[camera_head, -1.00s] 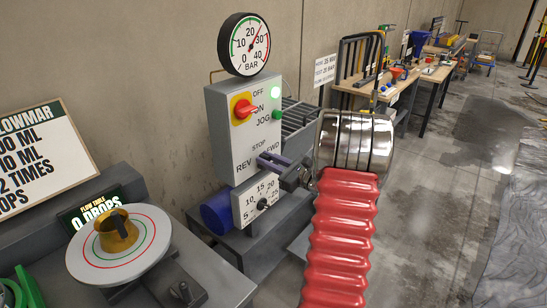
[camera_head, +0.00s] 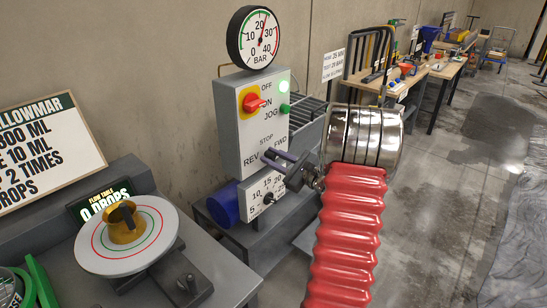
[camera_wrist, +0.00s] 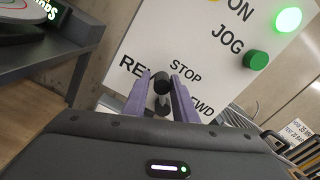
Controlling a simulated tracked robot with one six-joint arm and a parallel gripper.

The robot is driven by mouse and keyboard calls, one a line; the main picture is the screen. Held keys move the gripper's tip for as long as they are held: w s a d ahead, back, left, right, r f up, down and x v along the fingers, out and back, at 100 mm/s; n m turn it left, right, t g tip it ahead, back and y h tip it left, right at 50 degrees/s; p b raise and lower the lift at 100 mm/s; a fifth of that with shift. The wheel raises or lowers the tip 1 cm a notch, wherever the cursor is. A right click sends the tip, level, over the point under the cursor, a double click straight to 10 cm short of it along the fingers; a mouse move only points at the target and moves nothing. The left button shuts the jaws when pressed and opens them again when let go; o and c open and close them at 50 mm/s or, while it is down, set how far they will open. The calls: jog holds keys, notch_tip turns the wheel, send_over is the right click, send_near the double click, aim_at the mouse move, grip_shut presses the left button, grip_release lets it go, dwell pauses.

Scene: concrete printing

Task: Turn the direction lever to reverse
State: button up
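The direction lever shows in the wrist view as a black knob (camera_wrist: 161,83) on the pale panel, below STOP and between REV on the left and FWD on the right. My gripper (camera_wrist: 161,74) has its two purple fingers open, one on each side of the knob, with small gaps visible. In the head view my gripper (camera_head: 276,160) is at the lower part of the grey control box (camera_head: 240,130), and the lever is hard to make out behind the fingers.
The box also has a red-yellow switch (camera_head: 252,102), a green button (camera_head: 285,108) and a pressure gauge (camera_head: 254,38) above it. A dial plate (camera_head: 262,195) sits just below the gripper. A flow table (camera_head: 128,240) stands at left, work tables (camera_head: 440,70) far right.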

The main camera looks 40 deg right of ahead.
jog(key=shift+o, duration=1.2)
jog(key=s+d, duration=0.1)
jog(key=s, duration=1.2)
jog(key=shift+s, duration=0.4)
jog(key=shift+d, duration=0.1)
